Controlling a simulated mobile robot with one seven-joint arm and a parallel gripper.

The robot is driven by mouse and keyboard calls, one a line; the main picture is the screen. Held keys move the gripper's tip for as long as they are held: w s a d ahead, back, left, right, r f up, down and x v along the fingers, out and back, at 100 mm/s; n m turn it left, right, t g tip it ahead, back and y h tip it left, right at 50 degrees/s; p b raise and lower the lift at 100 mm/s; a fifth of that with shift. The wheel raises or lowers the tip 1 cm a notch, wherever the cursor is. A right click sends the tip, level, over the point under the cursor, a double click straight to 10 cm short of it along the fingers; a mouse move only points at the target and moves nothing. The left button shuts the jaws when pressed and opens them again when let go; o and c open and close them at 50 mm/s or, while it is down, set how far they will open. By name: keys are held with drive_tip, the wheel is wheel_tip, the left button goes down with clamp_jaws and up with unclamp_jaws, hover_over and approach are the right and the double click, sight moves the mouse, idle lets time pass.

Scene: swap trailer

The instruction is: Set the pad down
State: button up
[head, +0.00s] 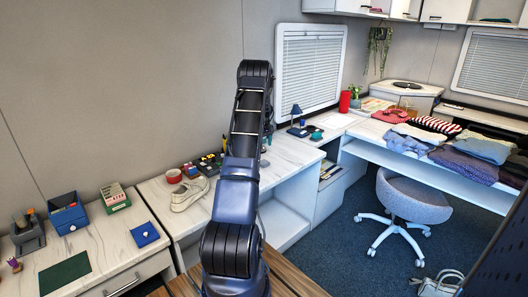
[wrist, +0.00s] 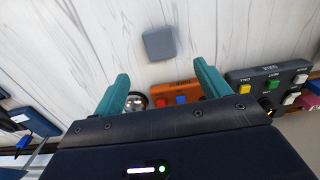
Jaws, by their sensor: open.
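A small grey square block (wrist: 159,43), which may be the pad, lies on the white wood-grain worktop (wrist: 80,40) in the wrist view. It is just beyond and between the fingertips of my gripper (wrist: 163,75). The two teal fingers are open and apart, with nothing held between them. The grey block touches neither finger.
An orange button box (wrist: 182,97) and a dark box with coloured buttons (wrist: 268,82) sit close by the fingers. Folded clothes (head: 470,145) cover the right-hand desk; a chair (head: 410,197) stands below.

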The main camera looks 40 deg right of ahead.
drive_tip(key=a+r+t+h, duration=0.1)
drive_tip(key=a+r, duration=2.5)
drive_tip(key=a, duration=0.3)
drive_tip(key=s+a+r+t, duration=0.1)
drive_tip(key=s+a+r, duration=0.2)
drive_tip(key=s+a, duration=0.45)
drive_tip(key=s+a+r, duration=0.3)
drive_tip(key=s+a, duration=0.1)
drive_tip(key=a, duration=0.6)
drive_tip(key=s+a+r+t, duration=0.1)
drive_tip(key=s+a+r, duration=0.3)
drive_tip(key=s+a, duration=0.3)
drive_tip(key=s+a+f, duration=0.2)
drive_tip(key=s+a, duration=0.3)
drive_tip(key=s, duration=0.2)
drive_tip(key=s+a+f+t+y, duration=0.1)
drive_tip(key=s+a+f, duration=0.1)
drive_tip(key=s+a, duration=0.3)
drive_tip(key=s, duration=0.3)
drive_tip(key=shift+s+a+f+t, duration=0.2)
drive_tip(key=shift+s+a+t, duration=0.05)
drive_tip(key=shift+a+t, duration=0.1)
